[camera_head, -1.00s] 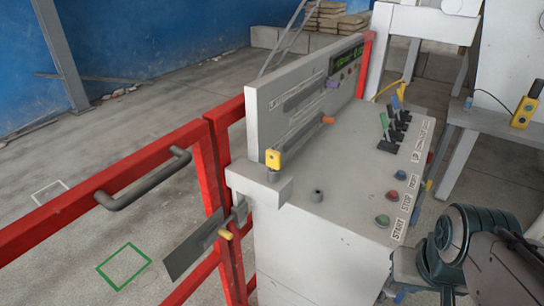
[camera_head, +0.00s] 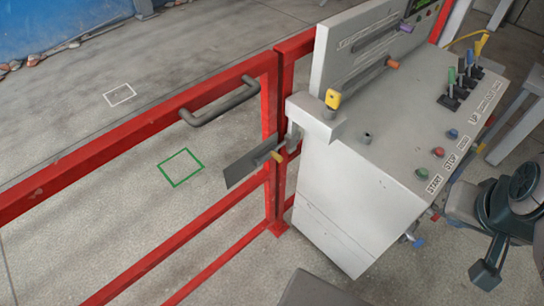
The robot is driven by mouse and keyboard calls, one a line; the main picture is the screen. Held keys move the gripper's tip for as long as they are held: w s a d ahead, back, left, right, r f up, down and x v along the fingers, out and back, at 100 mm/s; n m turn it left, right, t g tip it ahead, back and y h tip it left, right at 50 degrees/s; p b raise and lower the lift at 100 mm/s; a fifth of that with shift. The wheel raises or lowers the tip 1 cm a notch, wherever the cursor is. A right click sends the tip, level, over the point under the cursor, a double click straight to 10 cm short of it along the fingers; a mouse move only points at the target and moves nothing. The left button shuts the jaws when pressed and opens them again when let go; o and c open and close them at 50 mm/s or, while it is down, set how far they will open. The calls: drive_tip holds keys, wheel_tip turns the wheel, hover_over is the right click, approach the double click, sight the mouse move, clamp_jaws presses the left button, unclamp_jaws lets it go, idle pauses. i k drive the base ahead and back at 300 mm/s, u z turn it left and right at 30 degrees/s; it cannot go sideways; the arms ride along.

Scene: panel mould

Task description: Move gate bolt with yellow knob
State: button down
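The gate bolt's yellow knob (camera_head: 278,156) sticks out beside a grey plate (camera_head: 248,166) at the latch end of the red gate (camera_head: 150,116). The bolt's rod is mostly hidden by the plate and the knob, so I cannot tell how far it is slid. Dark parts of my arm show at the lower right, with what looks like my gripper (camera_head: 486,272) at their lower end. It is well to the right of the bolt, with the console between them. Whether its fingers are open or shut does not show. No bolt contact is visible.
A grey handle (camera_head: 222,104) juts from the gate. A green square (camera_head: 181,167) marks the floor.

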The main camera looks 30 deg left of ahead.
sight(280, 159)
drive_tip(key=k, duration=0.4)
drive_tip(key=z, duration=1.55)
drive_tip(key=k, duration=2.45)
drive_tip(key=u, duration=1.35)
drive_tip(key=i, duration=0.5)
drive_tip(key=u, duration=0.1)
